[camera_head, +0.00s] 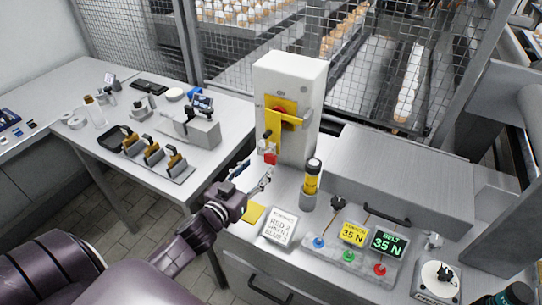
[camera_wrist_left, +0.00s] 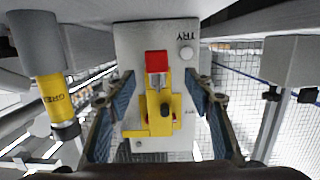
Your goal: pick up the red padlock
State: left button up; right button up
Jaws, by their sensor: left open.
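The red padlock (camera_head: 270,157) hangs low on the front of a white switch box (camera_head: 302,80) with a yellow plate and handle (camera_head: 283,112). In the left wrist view the padlock (camera_wrist_left: 156,60) shows its red body and grey shackle against the yellow plate (camera_wrist_left: 160,122). That view is upside down. My left gripper (camera_head: 254,174) is open, just in front of and below the padlock in the head view. In the wrist view its two blue-padded fingers (camera_wrist_left: 160,78) stand on either side of the padlock, with clear gaps. My right gripper is out of view.
A black and yellow cylinder (camera_head: 312,183) stands close right of my left gripper. A printed card (camera_head: 281,227) and a yellow note (camera_head: 252,213) lie in front. A grey button panel (camera_head: 345,258) is at the right. A wire mesh fence (camera_head: 200,45) stands behind.

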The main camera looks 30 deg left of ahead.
aim_at(269, 158)
pick_arm(q)
jog(key=shift+w+d+p, duration=0.1)
jog(key=shift+w+p, duration=0.2)
jog(key=shift+w, duration=0.65)
jog(key=w, duration=0.3)
jog(key=shift+d+f, duration=0.1)
jog(key=shift+f, duration=0.15)
jog(key=shift+w+f+p, duration=0.15)
jog(key=shift+w+p, duration=0.15)
jog(key=c, duration=1.3)
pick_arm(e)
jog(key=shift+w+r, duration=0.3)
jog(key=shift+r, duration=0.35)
